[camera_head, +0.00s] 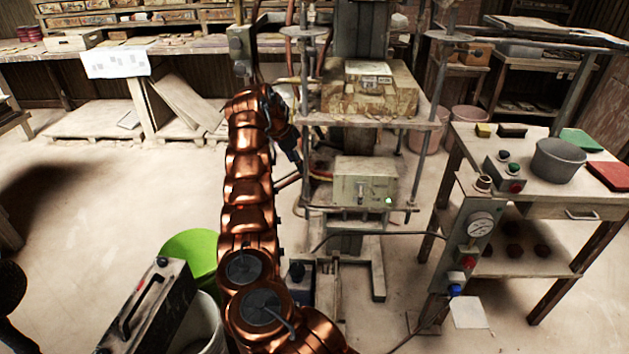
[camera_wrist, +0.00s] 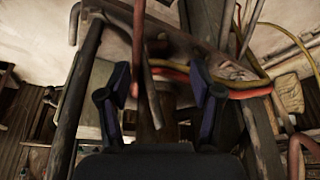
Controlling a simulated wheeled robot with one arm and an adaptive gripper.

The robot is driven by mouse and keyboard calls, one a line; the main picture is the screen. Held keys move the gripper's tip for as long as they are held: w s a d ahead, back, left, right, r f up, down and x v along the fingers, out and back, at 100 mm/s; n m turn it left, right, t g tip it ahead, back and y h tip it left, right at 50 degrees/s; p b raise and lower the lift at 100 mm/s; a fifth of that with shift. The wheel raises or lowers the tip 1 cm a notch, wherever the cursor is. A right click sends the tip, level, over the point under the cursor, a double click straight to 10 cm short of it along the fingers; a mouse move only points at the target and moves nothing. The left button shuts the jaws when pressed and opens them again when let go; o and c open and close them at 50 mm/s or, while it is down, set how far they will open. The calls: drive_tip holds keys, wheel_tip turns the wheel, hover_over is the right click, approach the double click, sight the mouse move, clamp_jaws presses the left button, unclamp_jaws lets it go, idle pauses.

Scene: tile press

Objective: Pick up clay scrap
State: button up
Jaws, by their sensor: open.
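I cannot make out the clay scrap for certain in either view. A pale tan lump (camera_wrist: 289,92) shows at the right of the wrist view, but I cannot tell what it is. My gripper (camera_wrist: 157,82) is open, with its two dark fingers spread and nothing seen held between them. In the head view my gripper (camera_head: 291,150) is small and partly hidden, at the left side of the press (camera_head: 362,98), near its lower shelf.
Press rods and red and yellow hoses (camera_wrist: 250,88) lie close around the fingers. A control post with a gauge (camera_head: 480,226) stands right of the press. A wooden table (camera_head: 535,207) holds a grey bowl (camera_head: 560,160). A green bucket (camera_head: 188,250) stands at lower left. Floor at left is open.

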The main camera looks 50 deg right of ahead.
sight(311, 178)
drive_tip(key=shift+s+d+r+p+x, duration=0.1)
drive_tip(key=shift+s+d+p+x, duration=0.15)
drive_tip(key=shift+x, duration=1.1)
drive_tip(key=shift+s+d+r+p+x, duration=0.15)
drive_tip(key=shift+p+x, duration=0.25)
drive_tip(key=shift+x, duration=1)
drive_tip(key=shift+s+d+r+p+x, duration=0.1)
drive_tip(key=shift+d+p+x, duration=0.2)
drive_tip(key=shift+x, duration=1.05)
clamp_jaws()
